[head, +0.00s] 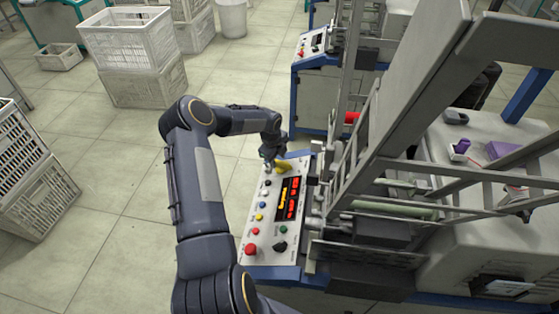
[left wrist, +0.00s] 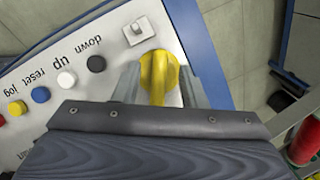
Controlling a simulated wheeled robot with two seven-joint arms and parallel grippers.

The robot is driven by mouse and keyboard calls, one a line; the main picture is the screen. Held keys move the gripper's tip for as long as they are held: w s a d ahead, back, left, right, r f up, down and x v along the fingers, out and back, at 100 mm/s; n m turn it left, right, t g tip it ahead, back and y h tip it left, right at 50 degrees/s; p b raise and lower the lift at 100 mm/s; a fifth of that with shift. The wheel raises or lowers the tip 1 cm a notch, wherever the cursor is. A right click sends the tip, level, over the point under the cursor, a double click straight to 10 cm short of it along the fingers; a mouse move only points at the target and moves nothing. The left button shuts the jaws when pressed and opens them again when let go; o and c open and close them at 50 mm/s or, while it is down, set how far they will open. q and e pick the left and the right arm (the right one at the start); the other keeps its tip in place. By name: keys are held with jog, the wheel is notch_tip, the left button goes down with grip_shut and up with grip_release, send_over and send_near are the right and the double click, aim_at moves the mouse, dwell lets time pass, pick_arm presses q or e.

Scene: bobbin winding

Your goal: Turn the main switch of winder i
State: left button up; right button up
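The winder's main switch is a yellow rotary knob (left wrist: 158,75) near the end of the sloped white control panel (head: 262,222). In the head view the yellow knob (head: 283,168) is partly covered by my left gripper (head: 275,160), at the panel's far end. In the left wrist view my left gripper's two fingers (left wrist: 160,84) stand on either side of the knob. Slivers of white panel show between the knob and the fingers, so the gripper looks open around it. Whether either fingertip touches the knob is hard to see. My right gripper is not in view.
Several coloured buttons and a red display (head: 288,198) lie nearer on the panel. A small rocker switch (left wrist: 138,30) sits beside the knob. The winder's metal frame (head: 400,130) rises close on the right. White crates (head: 130,55) stand on open floor at the left.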

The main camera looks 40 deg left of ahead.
pick_arm(q)
jog(key=shift+x, duration=1.15)
grip_shut()
